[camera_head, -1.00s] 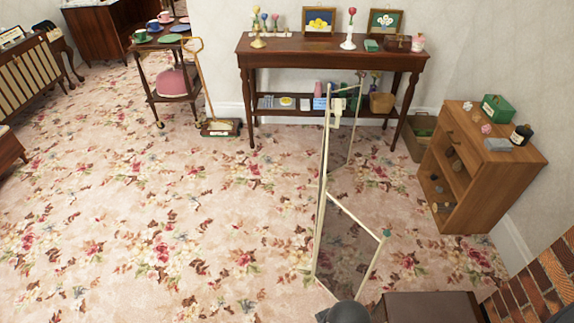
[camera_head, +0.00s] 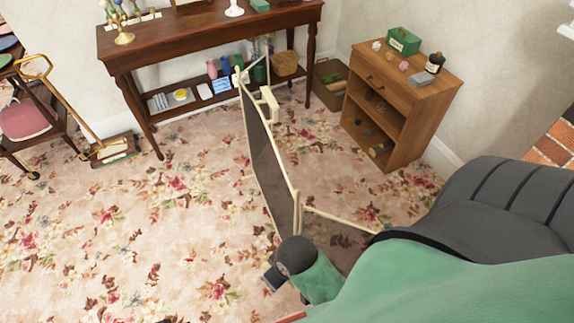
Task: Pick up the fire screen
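The fire screen (camera_head: 262,155) stands upright and open on the floral carpet in the middle of the view. It has folding dark, see-through panels in a thin cream frame, with a small cream block near its top edge. A green and dark grey arm of mine comes in from the lower right. Its dark rounded joint is in front of the screen's near lower corner and hides part of it. I cannot tell whether they touch. I make out no gripper fingers on this arm, and my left gripper does not show.
A dark wooden console table (camera_head: 215,32) stands against the wall behind the screen. A small wooden cabinet (camera_head: 410,92) is to the right, near brickwork (camera_head: 560,137). A trolley with a pink cushion (camera_head: 27,120) is at the left edge. The carpet left of the screen is clear.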

